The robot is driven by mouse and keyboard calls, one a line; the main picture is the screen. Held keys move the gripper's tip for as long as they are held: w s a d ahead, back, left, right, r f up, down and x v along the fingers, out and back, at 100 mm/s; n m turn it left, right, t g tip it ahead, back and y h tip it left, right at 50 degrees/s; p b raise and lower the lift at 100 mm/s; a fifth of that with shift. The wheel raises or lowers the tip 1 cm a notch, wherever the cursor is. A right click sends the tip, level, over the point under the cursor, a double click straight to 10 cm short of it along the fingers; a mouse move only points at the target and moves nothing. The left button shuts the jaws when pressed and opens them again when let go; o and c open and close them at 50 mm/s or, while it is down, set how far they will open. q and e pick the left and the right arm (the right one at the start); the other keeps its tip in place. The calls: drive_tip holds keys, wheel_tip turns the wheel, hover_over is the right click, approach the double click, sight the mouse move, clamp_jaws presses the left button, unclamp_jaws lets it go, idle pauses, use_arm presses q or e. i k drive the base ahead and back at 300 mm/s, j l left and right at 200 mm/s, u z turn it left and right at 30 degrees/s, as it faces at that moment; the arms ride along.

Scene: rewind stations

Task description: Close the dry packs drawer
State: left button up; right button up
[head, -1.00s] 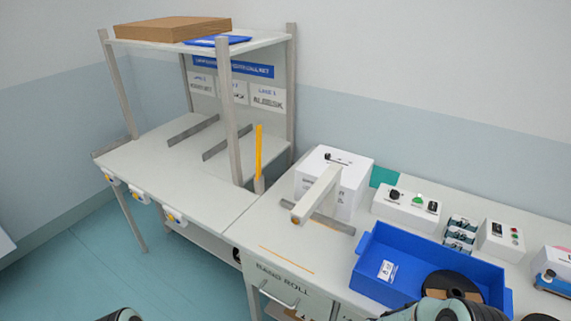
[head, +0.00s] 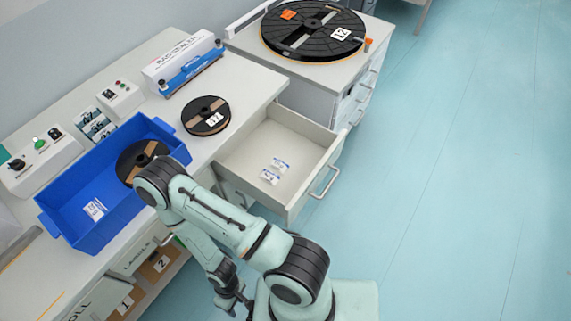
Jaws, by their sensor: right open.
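An open drawer (head: 303,148) stands pulled out of the bench in the head view, with a metal bar handle (head: 326,182) on its front. Two small white packs (head: 274,170) with printed labels lie on its floor. I take it to be the dry packs drawer, as no label on its front is readable. My right gripper (head: 236,300) hangs low at the bottom, left of my arm and well apart from the drawer. It is open and small in view. My left gripper is not in view.
A blue bin (head: 75,223) with a black reel (head: 134,158) stands on the bench (head: 240,84). Another black reel (head: 206,116) lies behind the drawer, near a bag sealer (head: 182,58). A large reel (head: 312,30) tops the far cabinet. The floor right of the drawer is clear.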

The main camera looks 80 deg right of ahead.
sight(310, 149)
drive_tip(key=l+z, duration=0.1)
drive_tip(key=z, duration=3.15)
drive_tip(key=i+l+u, duration=0.1)
drive_tip(key=u, duration=0.3)
